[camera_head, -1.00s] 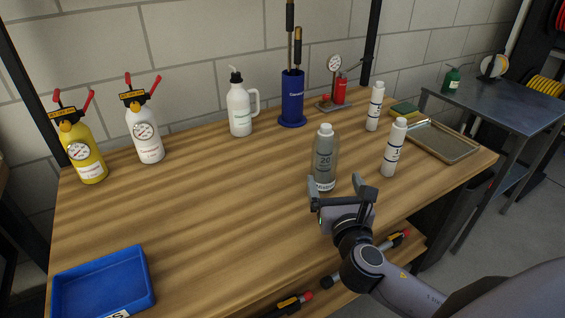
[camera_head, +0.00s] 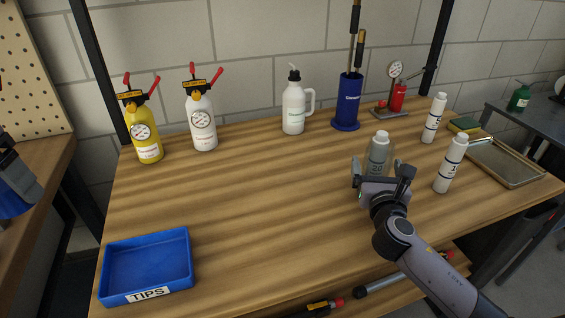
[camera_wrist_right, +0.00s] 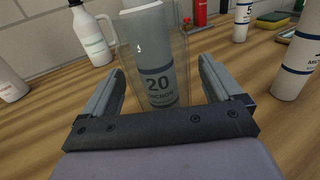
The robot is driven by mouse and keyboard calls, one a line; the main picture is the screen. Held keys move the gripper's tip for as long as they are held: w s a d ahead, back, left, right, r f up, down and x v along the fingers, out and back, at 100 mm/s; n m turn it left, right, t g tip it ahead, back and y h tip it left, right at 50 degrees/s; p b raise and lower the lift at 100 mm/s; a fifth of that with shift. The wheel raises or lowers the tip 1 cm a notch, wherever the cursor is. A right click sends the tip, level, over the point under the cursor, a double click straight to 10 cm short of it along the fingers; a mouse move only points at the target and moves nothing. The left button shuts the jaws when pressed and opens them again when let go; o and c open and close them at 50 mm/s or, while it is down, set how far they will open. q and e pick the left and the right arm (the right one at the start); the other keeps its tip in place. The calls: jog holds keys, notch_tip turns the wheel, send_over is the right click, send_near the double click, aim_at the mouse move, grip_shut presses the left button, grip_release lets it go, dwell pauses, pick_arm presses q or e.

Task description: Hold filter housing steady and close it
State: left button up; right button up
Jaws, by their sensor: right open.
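The clear filter housing (camera_head: 386,152) stands upright on the bench with a grey tube marked 20 inside and a white top. In the right wrist view the housing (camera_wrist_right: 186,72) is upright ahead of the gripper, between the lines of its two fingers. My right gripper (camera_head: 381,169) is open and empty at the near side of the housing, hiding its lower part in the head view. I cannot tell whether either finger touches it. Its fingers also show in the wrist view (camera_wrist_right: 160,75).
Two white tubes (camera_head: 450,166) (camera_head: 434,119) stand right of the housing, near a metal tray (camera_head: 515,170). A blue TIPS bin (camera_head: 150,265) is at front left. Yellow (camera_head: 147,135) and white (camera_head: 202,125) sprayers and a white bottle (camera_head: 294,108) stand behind. The bench middle is clear.

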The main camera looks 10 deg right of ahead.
jog(key=shift+x, duration=1.35)
jog(key=c, duration=1.2)
jog(key=shift+r, duration=0.1)
jog(key=shift+c, duration=0.2)
pick_arm(q)
notch_tip(320, 180, up, 5)
jog(key=p, duration=0.4)
jog(key=shift+f+p, duration=0.15)
jog(key=shift+p, duration=0.25)
pick_arm(e)
notch_tip(320, 180, up, 20)
